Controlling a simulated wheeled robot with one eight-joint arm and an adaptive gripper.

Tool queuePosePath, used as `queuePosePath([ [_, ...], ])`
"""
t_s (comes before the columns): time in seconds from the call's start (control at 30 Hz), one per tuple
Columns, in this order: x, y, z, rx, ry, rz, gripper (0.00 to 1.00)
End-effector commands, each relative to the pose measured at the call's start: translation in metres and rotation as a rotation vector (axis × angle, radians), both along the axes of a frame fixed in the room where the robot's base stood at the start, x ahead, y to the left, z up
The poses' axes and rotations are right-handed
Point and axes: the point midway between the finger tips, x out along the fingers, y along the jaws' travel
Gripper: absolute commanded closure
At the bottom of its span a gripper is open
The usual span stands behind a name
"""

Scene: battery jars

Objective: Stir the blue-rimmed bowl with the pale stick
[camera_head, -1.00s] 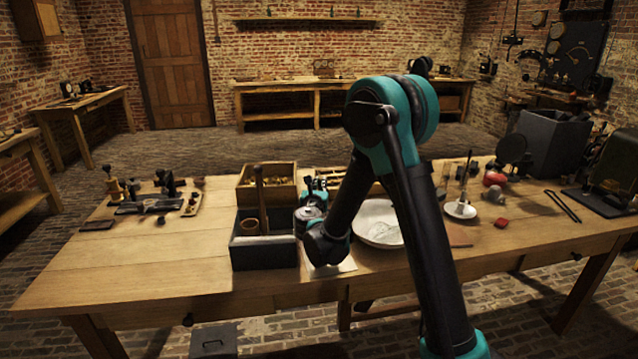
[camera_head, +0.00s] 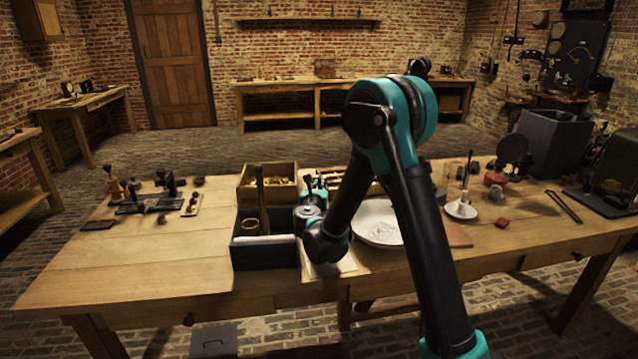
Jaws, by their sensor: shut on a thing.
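The bowl (camera_head: 378,225) is wide and whitish and stands on the table just right of my wrist; my arm covers part of its right side. Its rim colour is too faint to tell. My gripper (camera_head: 314,187), teal and black, is small in view beyond my wrist, left of and behind the bowl, by a shallow wooden tray (camera_head: 338,172). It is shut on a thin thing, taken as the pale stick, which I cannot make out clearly. My forearm partly hides the tray.
A dark box (camera_head: 262,257) with a brown upright rod (camera_head: 260,190) stands left of my wrist. A wooden box (camera_head: 243,188) is behind it. The table's left front (camera_head: 150,265) is clear.

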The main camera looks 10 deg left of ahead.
Motion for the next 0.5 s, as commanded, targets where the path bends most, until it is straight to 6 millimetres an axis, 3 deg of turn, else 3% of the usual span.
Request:
queuePosePath([
  [0.23, 0.000, 0.000, 0.003, 0.000, 0.000, 0.000, 1.00],
  [0.5, 0.000, 0.000, 0.022, 0.000, 0.000, 0.000, 1.00],
])
